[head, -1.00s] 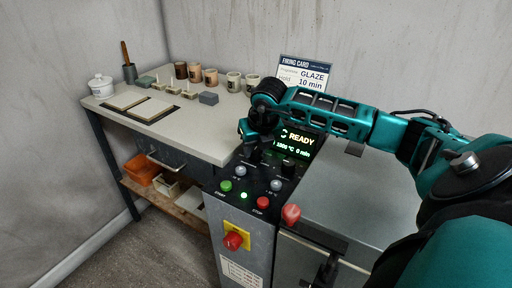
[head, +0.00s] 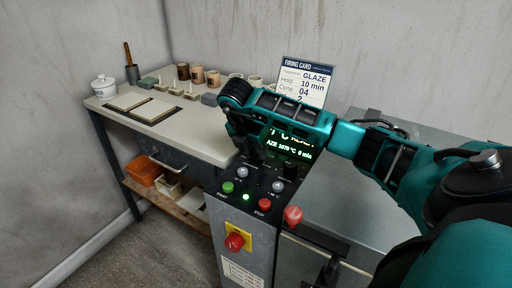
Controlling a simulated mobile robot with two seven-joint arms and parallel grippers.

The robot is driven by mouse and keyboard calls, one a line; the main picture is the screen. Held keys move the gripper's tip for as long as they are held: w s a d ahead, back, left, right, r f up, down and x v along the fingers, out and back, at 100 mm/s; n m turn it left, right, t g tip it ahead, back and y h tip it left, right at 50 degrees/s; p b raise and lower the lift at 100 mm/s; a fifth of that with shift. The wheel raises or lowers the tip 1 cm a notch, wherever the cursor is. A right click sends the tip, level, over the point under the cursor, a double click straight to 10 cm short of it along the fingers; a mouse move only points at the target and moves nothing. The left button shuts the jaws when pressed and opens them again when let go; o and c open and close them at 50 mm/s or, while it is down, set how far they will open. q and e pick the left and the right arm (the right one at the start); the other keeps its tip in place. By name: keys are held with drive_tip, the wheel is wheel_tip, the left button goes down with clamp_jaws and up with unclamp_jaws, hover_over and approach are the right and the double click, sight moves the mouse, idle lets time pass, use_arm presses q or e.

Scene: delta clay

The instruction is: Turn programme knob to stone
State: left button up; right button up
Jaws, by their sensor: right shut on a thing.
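The kiln control panel (head: 262,189) stands in the middle of the head view. My right gripper (head: 252,155) points down at the left part of the panel, shut on the programme knob, which its fingers and wrist mostly hide. The lit display (head: 290,149) is partly covered by my arm; I read "...AZE", about "1070 °C" and "0 min", with a READY line above cut off. A second black knob (head: 290,172) stands free to the right. My left gripper is not in view.
A firing card (head: 305,82) behind the arm reads GLAZE, 10 min, 04. Below the knobs are grey buttons, a green button (head: 228,187) and a red button (head: 265,204). A red emergency knob (head: 235,241) sticks out in front. A worktable (head: 190,133) with cups stands left.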

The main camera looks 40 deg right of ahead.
drive_tip(key=m+g+p, duration=0.1)
drive_tip(key=m, duration=0.2)
drive_tip(key=shift+w+r+m+g, duration=0.1)
drive_tip(key=shift+m+g, duration=0.2)
drive_tip(key=shift+m, duration=0.1)
drive_tip(key=shift+m+g+p, duration=0.3)
drive_tip(key=shift+m+g, duration=0.1)
drive_tip(key=shift+m, duration=0.8)
drive_tip(key=shift+w+m+g, duration=0.1)
drive_tip(key=shift+m+g, duration=0.2)
drive_tip(key=shift+m, duration=0.5)
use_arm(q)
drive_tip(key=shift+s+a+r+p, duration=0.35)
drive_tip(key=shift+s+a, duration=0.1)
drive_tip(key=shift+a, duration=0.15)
use_arm(e)
drive_tip(key=shift+m+y, duration=0.3)
drive_tip(key=shift+m, duration=0.1)
drive_tip(key=o, duration=1)
